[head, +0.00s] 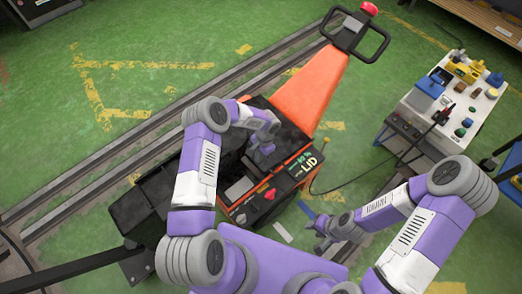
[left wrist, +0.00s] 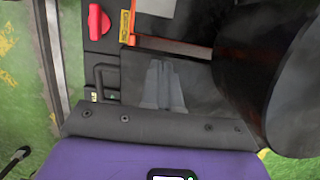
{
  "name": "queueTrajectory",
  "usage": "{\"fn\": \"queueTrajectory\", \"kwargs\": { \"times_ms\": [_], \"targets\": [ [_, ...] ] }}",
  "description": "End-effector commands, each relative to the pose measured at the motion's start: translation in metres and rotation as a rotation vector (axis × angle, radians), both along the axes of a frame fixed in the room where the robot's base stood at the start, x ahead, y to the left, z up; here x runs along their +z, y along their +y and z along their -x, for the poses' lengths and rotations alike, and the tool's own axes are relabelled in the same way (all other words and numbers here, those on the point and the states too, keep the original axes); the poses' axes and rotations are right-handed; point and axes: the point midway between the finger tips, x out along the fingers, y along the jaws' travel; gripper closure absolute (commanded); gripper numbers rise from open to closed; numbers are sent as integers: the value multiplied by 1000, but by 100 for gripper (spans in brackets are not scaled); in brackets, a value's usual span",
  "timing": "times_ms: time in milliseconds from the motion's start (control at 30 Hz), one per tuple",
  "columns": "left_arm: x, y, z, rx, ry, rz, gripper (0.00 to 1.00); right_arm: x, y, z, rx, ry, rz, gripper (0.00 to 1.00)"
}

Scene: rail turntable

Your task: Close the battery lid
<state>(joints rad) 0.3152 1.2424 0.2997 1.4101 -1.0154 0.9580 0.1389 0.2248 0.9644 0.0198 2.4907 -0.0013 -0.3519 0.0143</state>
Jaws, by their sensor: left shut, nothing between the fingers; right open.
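The orange and black truck (head: 305,95) stands by the rails, with its handle at the far end. A black panel marked "LID" (head: 309,165) is at its right side, beside a small lit display (head: 299,158). I cannot tell how far the lid is open. My left gripper (head: 263,152) is over the dark battery area, left of that lettering, partly hidden by my arm. In the left wrist view its fingers (left wrist: 164,85) are together and empty above a dark surface; contact is unclear. My right gripper (head: 325,232) is open and empty, low beside the truck's right side.
A red knob (head: 270,194) is on the truck's near part; it also shows in the left wrist view (left wrist: 97,22). A large dark curved part (left wrist: 285,80) fills the right there. A white-topped cart (head: 455,105) stands right.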

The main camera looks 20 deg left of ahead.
Motion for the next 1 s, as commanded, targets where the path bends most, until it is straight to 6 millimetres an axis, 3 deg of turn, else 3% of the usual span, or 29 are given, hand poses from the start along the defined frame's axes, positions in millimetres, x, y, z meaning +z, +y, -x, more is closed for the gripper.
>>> {"fn": "queueTrajectory", "kwargs": {
  "times_ms": [200,633,1000],
  "targets": [
    [-18,2,3,0,-1,2,100,-6,0,0,0,0,0,60],
    [-22,3,4,0,-7,3,100,-7,0,0,0,0,0,60],
    [-57,8,13,-1,-107,57,100,-22,0,0,0,0,0,60]
  ]
}}
